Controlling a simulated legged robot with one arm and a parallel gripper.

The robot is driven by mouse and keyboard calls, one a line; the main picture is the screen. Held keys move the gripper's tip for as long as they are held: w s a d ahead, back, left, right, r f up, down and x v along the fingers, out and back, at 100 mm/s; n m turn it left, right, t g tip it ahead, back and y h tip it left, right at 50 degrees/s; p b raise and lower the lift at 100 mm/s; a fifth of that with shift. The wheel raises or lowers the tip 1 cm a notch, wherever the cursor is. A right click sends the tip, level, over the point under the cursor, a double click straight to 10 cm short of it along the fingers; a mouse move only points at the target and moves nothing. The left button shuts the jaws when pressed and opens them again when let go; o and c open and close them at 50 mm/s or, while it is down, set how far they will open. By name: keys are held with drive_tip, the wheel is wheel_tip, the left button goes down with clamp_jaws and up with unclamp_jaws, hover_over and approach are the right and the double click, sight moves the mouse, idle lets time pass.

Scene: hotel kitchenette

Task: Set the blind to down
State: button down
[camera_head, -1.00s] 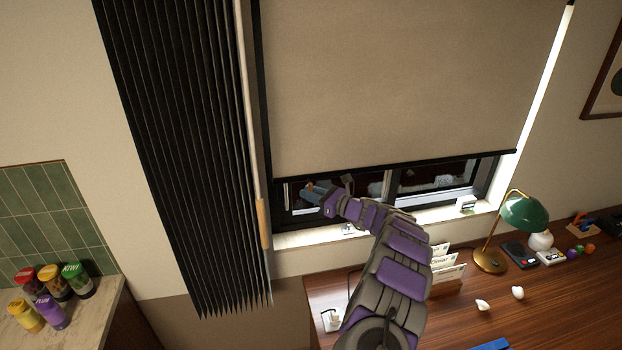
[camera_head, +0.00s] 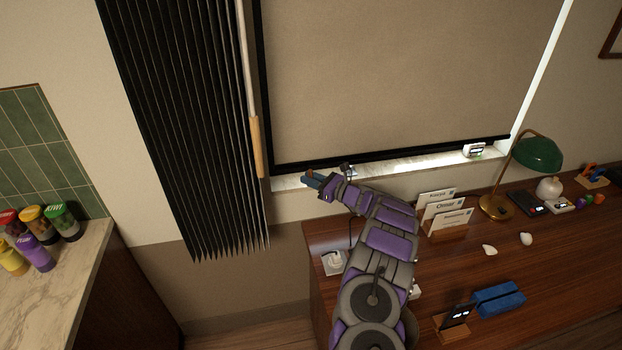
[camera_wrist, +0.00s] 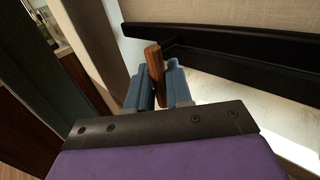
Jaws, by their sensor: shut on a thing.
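The beige roller blind (camera_head: 385,80) covers the window, and its black bottom bar (camera_head: 400,154) is just above the sill. In the wrist view the black bar (camera_wrist: 230,48) runs across the upper right. My gripper (camera_head: 314,180) is at the lower left corner of the blind, by the sill. In the wrist view my gripper's blue fingers (camera_wrist: 158,88) are shut on a small wooden pull handle (camera_wrist: 154,62), whose top sticks out between them. The handle's lower part is hidden by the fingers, and I cannot make out its cord.
A dark pleated curtain (camera_head: 185,120) with a wooden-handled wand (camera_head: 257,147) hangs to the left. The desk (camera_head: 560,265) below holds letters (camera_head: 445,212), a green lamp (camera_head: 537,153) and a blue case (camera_head: 499,298). A white device (camera_head: 473,150) stands on the sill.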

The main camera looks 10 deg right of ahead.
drive_tip(key=shift+f, duration=0.3)
drive_tip(key=c, duration=1.4)
unclamp_jaws()
drive_tip(key=shift+c, duration=0.2)
drive_tip(key=shift+o, duration=1.3)
drive_tip(key=shift+w+f, duration=0.25)
drive_tip(key=shift+s+r, duration=0.15)
drive_tip(key=shift+r, duration=0.1)
drive_tip(key=p+v, duration=0.3)
drive_tip(key=v, duration=1.4)
drive_tip(key=shift+d, duration=0.2)
drive_tip(key=shift+s, duration=0.15)
